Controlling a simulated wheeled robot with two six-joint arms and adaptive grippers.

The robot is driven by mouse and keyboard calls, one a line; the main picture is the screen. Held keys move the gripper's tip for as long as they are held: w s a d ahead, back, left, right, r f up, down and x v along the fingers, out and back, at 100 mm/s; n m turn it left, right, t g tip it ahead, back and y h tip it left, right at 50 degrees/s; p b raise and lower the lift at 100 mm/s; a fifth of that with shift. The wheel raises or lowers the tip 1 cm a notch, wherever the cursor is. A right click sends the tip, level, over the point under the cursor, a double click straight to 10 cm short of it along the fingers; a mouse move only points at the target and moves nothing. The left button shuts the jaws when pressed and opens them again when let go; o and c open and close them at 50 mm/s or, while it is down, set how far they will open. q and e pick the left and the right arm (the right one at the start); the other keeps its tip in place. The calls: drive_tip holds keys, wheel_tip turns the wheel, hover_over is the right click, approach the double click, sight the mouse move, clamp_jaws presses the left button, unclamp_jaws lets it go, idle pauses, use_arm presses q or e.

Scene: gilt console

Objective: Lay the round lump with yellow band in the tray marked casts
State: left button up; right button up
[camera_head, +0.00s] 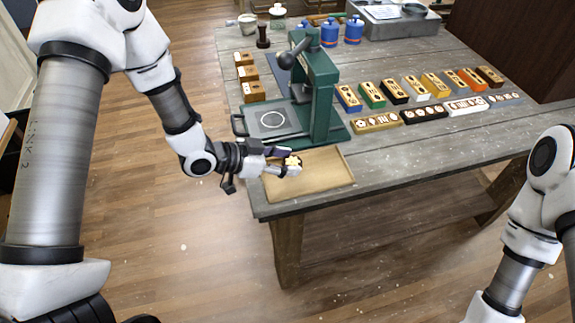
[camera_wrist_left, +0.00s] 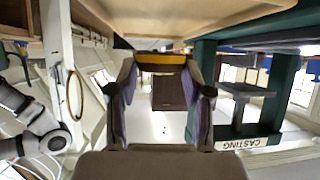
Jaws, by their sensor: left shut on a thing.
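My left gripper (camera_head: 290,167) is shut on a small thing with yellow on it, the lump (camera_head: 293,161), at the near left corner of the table. In the left wrist view the lump (camera_wrist_left: 161,59) shows a yellow band between the two fingertips (camera_wrist_left: 163,75); the fingers hide part of it. A shallow wooden tray (camera_head: 325,185) lies at the table's near left corner, under and beside the gripper. It looks empty, and I cannot read any mark on it. Whether the lump touches the tray is unclear. My right gripper is out of the picture.
A green press (camera_head: 318,90) stands right behind the tray. Wooden blocks (camera_head: 247,75) stand at the left edge, and rows of coloured blocks (camera_head: 432,85) to the right. A label reading CASTING (camera_wrist_left: 246,143) shows upside down in the left wrist view. The table's right front is clear.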

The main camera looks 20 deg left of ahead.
use_arm(q)
drive_tip(key=shift+w+d+f+p, duration=0.1)
drive_tip(key=shift+w+f+p, duration=0.15)
drive_tip(key=shift+f, duration=0.7)
drive_tip(key=shift+w+f+p, duration=0.1)
drive_tip(key=shift+f+p, duration=0.15)
drive_tip(key=shift+f, duration=0.65)
drive_tip(key=o, duration=1.2)
drive_tip(key=shift+r, duration=0.1)
drive_tip(key=v, duration=1)
drive_tip(key=shift+s+a+r, duration=0.2)
drive_tip(key=shift+a, duration=0.1)
drive_tip(key=shift+s+a+r, duration=0.2)
drive_tip(key=shift+s+a, duration=0.15)
drive_tip(key=shift+s, duration=0.15)
